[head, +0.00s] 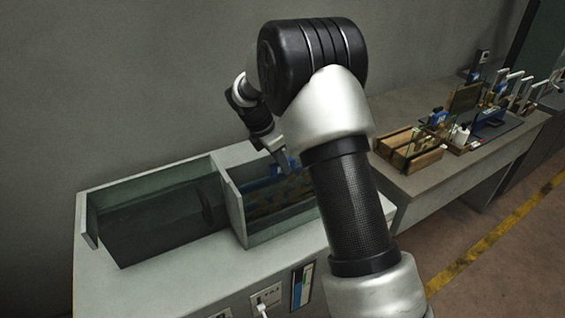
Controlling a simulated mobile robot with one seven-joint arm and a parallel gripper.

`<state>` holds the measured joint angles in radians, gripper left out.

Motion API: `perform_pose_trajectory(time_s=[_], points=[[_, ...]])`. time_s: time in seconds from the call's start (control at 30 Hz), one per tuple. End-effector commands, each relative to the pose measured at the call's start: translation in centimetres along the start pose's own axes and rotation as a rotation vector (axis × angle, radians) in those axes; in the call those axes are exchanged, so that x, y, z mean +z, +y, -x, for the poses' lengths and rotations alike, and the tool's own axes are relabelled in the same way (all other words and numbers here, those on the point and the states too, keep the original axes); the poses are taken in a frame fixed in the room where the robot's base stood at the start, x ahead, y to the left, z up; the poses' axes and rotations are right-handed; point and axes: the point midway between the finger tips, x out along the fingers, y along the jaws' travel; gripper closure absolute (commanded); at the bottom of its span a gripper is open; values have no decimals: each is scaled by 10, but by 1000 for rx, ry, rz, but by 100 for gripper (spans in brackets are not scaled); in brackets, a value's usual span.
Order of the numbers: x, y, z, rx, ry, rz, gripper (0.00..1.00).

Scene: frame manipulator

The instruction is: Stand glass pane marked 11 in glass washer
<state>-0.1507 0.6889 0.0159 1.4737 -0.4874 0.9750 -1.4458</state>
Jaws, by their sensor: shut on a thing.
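The glass washer (90,212) is a pale cabinet with an open-topped basin in two parts. The left part is dark inside. The right part holds something blue and brown that I cannot make out clearly. My gripper (284,163) points down over the back of the right part and is shut on a glass pane. The held pane is thin and see-through, and hard to tell from the washer's interior. No number 11 is legible. My own arm hides the right end of the washer.
A yellow line (490,240) crosses the clear floor. A wall stands close behind the washer.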

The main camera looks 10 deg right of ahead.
Motion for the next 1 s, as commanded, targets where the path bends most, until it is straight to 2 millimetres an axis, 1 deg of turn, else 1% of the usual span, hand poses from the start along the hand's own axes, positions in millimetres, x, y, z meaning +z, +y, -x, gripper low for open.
perform_pose_trajectory(time_s=[0.4,0.43,0.53,0.83,0.93,1.0], points=[[-1,0,-3,1,0,0,100],[-1,0,-3,1,0,0,81],[-1,0,-3,0,0,0,64],[-2,0,-3,-1,1,0,64],[-2,0,4,0,0,0,64],[-1,1,14,2,0,0,64]])
